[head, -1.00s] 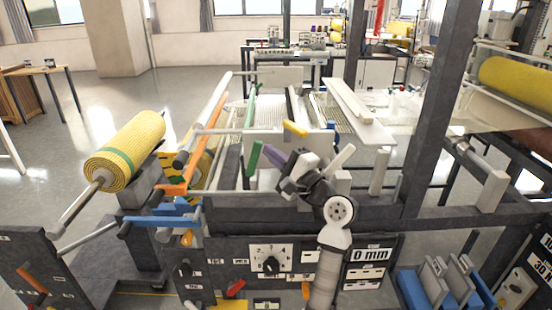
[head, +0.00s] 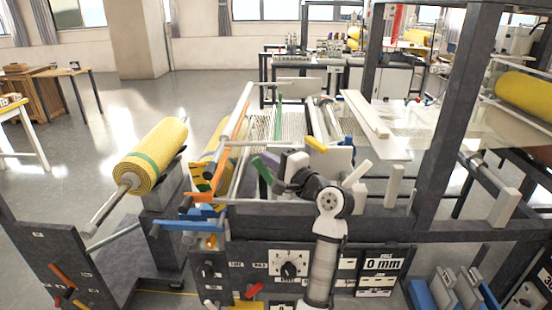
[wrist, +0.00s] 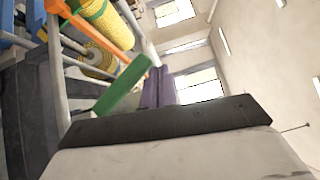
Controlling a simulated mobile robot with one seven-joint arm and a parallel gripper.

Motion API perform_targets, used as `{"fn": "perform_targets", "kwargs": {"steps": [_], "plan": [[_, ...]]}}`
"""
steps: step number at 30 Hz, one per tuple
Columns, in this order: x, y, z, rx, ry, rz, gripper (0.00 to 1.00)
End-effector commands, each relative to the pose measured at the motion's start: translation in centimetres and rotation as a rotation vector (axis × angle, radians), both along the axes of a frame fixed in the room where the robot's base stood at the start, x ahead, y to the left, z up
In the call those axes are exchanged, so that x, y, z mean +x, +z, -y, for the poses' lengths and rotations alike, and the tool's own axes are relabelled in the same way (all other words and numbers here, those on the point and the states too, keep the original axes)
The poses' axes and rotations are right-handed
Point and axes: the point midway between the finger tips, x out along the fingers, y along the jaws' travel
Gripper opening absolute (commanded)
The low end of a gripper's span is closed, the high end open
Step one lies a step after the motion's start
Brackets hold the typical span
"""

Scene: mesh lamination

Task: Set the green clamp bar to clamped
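The green clamp bar (head: 262,170) is a short green handle at the middle of the machine, beside a purple handle (head: 270,160). In the head view it leans with its upper end to the left. My gripper (head: 285,168) is close by on the right of the green bar.
A yellow handle (head: 316,145) and a white lever (head: 357,173) stand right of my gripper. An orange bar (head: 205,197) and blue bars (head: 190,222) lie to the left, below a yellow mesh roll (head: 150,158). A dark post (head: 455,130) rises at right.

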Motion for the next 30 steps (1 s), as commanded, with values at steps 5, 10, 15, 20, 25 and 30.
{"fn": "perform_targets", "kwargs": {"steps": [5, 10, 15, 20, 25, 30], "plan": [[-0.05, 0.0, -0.69, -0.001, 0.005, 0.0, 0.0], [-0.05, -0.06, -0.87, -0.001, 0.005, 0.0, 0.0], [-0.04, -0.09, -0.9, -0.001, 0.005, 0.0, 0.0], [-0.06, -0.1, -0.92, -0.001, 0.005, 0.0, 0.0], [-0.03, -0.03, -0.94, -0.001, 0.006, -0.001, 0.0], [0.22, 0.57, -0.97, 0.0, 0.006, -0.001, 0.0]]}}
